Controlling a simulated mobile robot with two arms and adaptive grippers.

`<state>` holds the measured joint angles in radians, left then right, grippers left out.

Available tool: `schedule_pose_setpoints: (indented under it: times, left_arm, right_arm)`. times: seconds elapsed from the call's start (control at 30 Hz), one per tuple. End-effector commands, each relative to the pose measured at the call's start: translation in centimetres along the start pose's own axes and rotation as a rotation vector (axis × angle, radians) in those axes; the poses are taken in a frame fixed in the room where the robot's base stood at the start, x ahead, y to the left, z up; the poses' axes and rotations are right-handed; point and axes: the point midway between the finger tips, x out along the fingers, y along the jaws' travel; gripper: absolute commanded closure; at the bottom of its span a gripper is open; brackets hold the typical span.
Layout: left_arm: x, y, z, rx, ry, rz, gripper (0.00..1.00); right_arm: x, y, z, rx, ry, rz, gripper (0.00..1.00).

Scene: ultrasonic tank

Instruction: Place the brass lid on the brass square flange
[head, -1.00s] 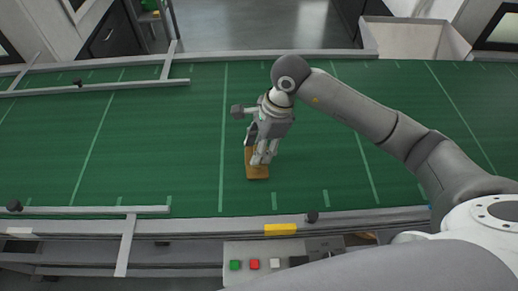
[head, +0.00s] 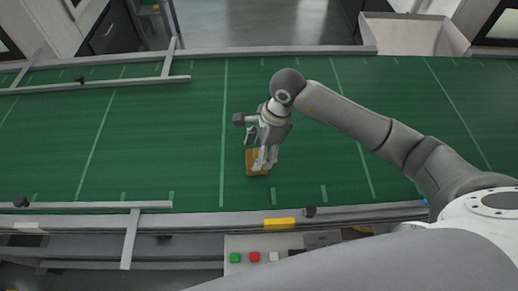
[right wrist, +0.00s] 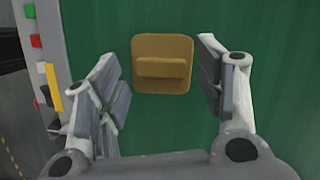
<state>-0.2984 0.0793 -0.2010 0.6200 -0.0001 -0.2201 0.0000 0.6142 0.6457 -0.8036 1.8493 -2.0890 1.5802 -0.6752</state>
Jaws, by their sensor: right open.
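A brass-coloured square plate with rounded corners and a raised bar across it, which looks like the brass lid (right wrist: 160,82), lies flat over the green belt. It also shows in the head view as the brass lid (head: 252,157), partly covered by my gripper. The brass square flange is not seen as a separate piece; I cannot tell whether it is under the lid. My right gripper (head: 265,163) points down at the lid. In the right wrist view, my right gripper (right wrist: 160,72) is open, its fingers apart on either side of the plate with nothing between them. My left gripper is not in view.
The green conveyor belt (head: 150,150) is wide and clear around the plate. Metal rails (head: 90,84) run along its far and near edges. A button panel (head: 290,243) sits at the near edge. A pale open bin (head: 415,37) stands beyond the belt.

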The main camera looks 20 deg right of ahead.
Motion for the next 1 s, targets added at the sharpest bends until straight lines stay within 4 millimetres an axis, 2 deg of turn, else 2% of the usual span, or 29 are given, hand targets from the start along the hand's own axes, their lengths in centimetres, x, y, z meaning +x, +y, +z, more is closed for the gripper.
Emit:
schedule_pose_setpoints:
  times: [0.23, 0.27, 0.37, 0.7, 0.83, 1.0]
  left_arm:
    - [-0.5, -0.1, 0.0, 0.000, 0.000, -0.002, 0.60]
    - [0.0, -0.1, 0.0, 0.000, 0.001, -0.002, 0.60]
    - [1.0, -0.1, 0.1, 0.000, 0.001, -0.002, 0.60]
    - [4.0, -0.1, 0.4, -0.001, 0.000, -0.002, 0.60]
    - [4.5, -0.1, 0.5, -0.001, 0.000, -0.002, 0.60]
    - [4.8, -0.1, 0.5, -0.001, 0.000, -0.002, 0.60]
  right_arm:
    - [-0.4, 0.0, 0.1, 0.000, 0.000, 0.000, 0.38]
    - [-0.5, -0.1, 0.0, 0.000, 0.000, -0.003, 0.38]
    - [-1.9, -0.2, -0.1, -0.001, 0.000, -0.008, 0.38]
    - [-9.1, -0.2, 0.0, -0.001, 0.000, -0.007, 0.38]
    - [-10.9, -0.1, 0.0, 0.000, 0.000, -0.004, 0.38]
    - [-12.1, 0.0, 0.0, 0.000, 0.000, -0.001, 0.38]
